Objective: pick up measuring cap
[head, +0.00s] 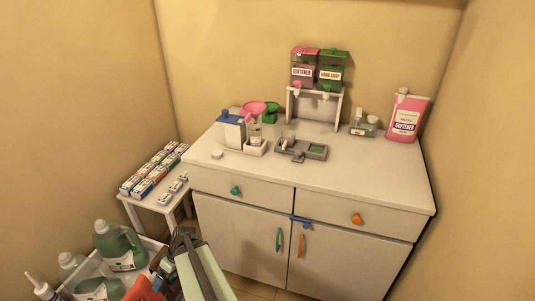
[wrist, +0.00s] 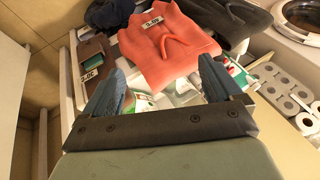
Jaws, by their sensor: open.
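A small white round piece (head: 217,155) lies on the cabinet top near its left front edge. It may be the measuring cap, but it is too small to be sure. My gripper (wrist: 160,68) shows in the wrist view with its two blue fingers spread wide and nothing held between them. An orange-red cloth-like item (wrist: 168,45) with a price-like tag lies beyond the fingertips. In the head view my arm is at the bottom, in front of the cabinet and well away from the white piece. No cap is clear in the wrist view.
A white cabinet (head: 330,165) carries a blue-topped carton (head: 232,130), a pink funnel (head: 252,108), a grey tray (head: 315,152), dispensers (head: 318,70) and a pink softener can (head: 407,118). A side table (head: 150,198) holds several small boxes. Green jugs (head: 120,245) stand at lower left.

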